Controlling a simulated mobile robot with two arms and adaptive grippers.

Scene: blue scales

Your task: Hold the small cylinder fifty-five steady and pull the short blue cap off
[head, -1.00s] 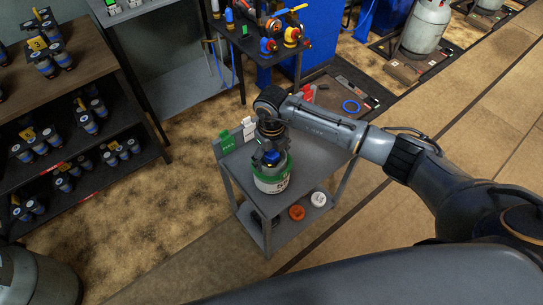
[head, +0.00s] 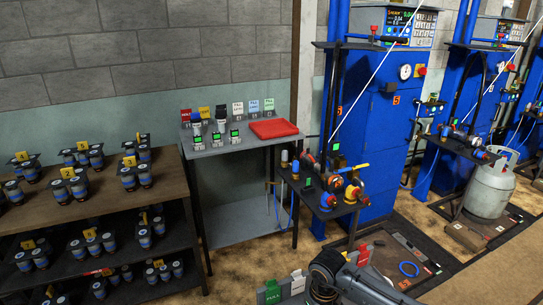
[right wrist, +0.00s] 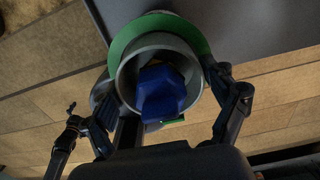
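In the right wrist view the small cylinder shows from above, with a green shoulder (right wrist: 149,22) and a grey round collar (right wrist: 127,78). The short blue cap (right wrist: 160,92) sits inside the collar. My right gripper (right wrist: 158,85) is open, with one finger on each side of the collar and the cap between them. The fingertips are close to the collar; whether they touch it I cannot tell. In the head view only my right arm (head: 362,287) shows at the bottom edge, and the cylinder is out of the picture. My left gripper is in neither view.
Behind are a grey table with a red tray (head: 273,129), a rack with a red and yellow valve (head: 337,183), blue scales (head: 378,130), and shelves of small cylinders (head: 85,185) at left.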

